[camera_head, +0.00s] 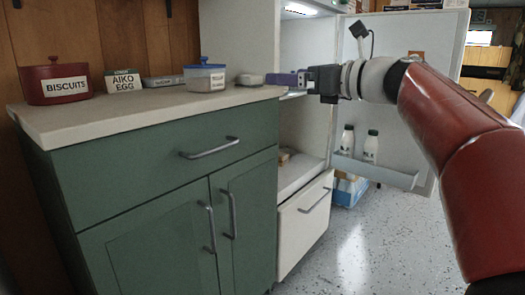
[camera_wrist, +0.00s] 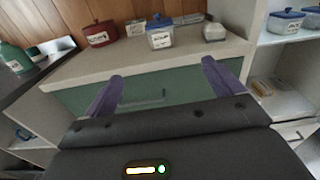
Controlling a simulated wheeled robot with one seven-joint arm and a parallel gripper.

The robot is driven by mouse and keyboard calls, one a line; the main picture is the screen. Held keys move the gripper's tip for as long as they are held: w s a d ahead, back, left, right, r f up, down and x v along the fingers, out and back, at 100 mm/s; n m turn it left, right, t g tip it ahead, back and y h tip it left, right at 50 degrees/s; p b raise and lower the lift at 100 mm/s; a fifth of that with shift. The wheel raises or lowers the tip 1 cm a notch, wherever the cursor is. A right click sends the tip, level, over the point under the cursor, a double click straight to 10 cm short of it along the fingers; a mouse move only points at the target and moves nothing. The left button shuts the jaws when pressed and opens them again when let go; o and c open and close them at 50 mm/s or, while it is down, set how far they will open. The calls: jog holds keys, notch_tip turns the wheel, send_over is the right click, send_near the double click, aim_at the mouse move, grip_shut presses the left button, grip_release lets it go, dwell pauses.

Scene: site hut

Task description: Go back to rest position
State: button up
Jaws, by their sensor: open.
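My gripper (camera_head: 283,80) is at the end of my red and white arm, in front of the open fridge in the head view. In the wrist view my gripper (camera_wrist: 163,82) shows two purple fingers spread wide apart with nothing between them. Beyond the fingers is the front of the green cabinet (camera_wrist: 180,92) and its pale countertop (camera_wrist: 130,68). The fingers appear apart from the things on the counter.
The speckled floor (camera_head: 365,240) at right is clear.

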jog(key=s+f+n+g+h, duration=0.2)
jog(key=s+f+n+h, duration=0.3)
jog(key=f, duration=0.5)
jog(key=s+f+n+g+h, duration=0.1)
jog(key=s+f+n+h, duration=0.2)
jog(key=s+f+n, duration=0.65)
jog(key=s+d+f+n+g+h, duration=0.1)
jog(key=s+d+f+n+h, duration=0.25)
jog(key=s+f+n, duration=0.45)
jog(key=s+d+f+n+g+h, duration=0.1)
jog(key=s+d+f+n+h, duration=0.3)
jog(key=f, duration=0.7)
notch_tip(320, 180, up, 13)
jog(key=s+m+y+p, duration=0.1)
jog(key=p, duration=1.1)
jog(key=shift+d, duration=0.35)
